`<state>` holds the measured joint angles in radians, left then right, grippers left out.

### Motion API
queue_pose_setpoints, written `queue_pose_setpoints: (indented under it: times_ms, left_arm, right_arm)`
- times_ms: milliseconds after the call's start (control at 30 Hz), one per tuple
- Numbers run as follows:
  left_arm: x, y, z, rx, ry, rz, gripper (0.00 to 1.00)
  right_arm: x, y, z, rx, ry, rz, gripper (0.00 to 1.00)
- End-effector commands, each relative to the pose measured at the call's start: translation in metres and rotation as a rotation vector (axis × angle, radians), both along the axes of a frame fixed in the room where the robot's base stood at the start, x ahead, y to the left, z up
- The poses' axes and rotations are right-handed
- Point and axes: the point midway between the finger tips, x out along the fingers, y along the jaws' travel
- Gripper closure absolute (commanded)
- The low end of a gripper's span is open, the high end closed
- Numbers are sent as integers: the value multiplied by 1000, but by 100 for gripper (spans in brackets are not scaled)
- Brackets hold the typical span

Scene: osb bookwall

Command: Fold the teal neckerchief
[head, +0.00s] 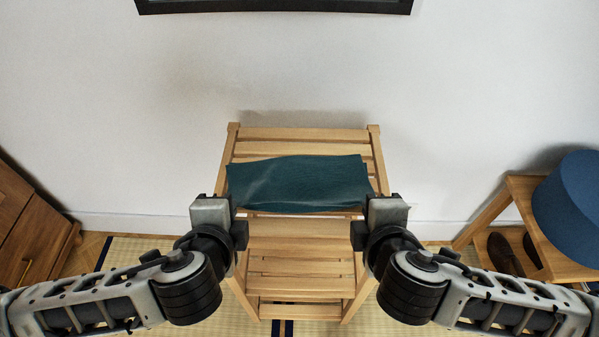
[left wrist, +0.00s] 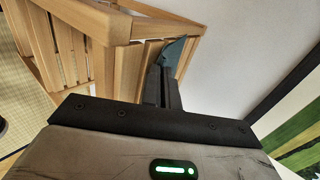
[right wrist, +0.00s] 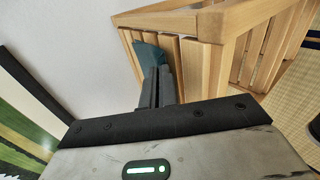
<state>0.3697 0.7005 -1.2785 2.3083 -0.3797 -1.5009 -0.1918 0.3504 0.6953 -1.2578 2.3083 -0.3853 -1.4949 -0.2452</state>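The teal neckerchief (head: 298,183) is a wide, flat strip across the slatted top of a wooden rack (head: 300,134), with a few creases toward its left end. My left gripper (head: 236,208) is at its near left corner, and my right gripper (head: 366,208) is at its near right corner. In the left wrist view the fingers (left wrist: 166,88) are together with teal cloth (left wrist: 173,52) at their tips. The right wrist view likewise shows closed fingers (right wrist: 158,88) with cloth (right wrist: 148,54) at the tips. The exact pinch points are hidden.
A lower slatted step (head: 300,240) of the rack is bare. A wooden side table (head: 515,215) with a blue drum-shaped thing (head: 570,208) stands at right, dark shoes under it. A wooden cabinet (head: 32,235) is at left. A white wall (head: 300,70) rises behind the rack.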

Motion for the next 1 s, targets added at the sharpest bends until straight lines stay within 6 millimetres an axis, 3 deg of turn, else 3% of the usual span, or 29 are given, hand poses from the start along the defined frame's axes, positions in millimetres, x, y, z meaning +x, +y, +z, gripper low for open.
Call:
queue_pose_setpoints:
  times_ms: [167,200,333,767,1000]
  left_arm:
    - [0,0,0,0,-1,0,100]
    - [0,0,0,0,0,0,95]
    - [0,0,0,1,0,1,60]
    - [0,0,1,1,1,0,60]
    - [0,0,13,0,1,1,60]
  right_arm:
    - [0,0,0,-1,0,1,100]
    - [0,0,0,-1,0,1,96]
    - [0,0,0,-1,0,0,60]
    - [0,0,0,-1,2,0,60]
    - [-1,0,12,-2,3,0,60]
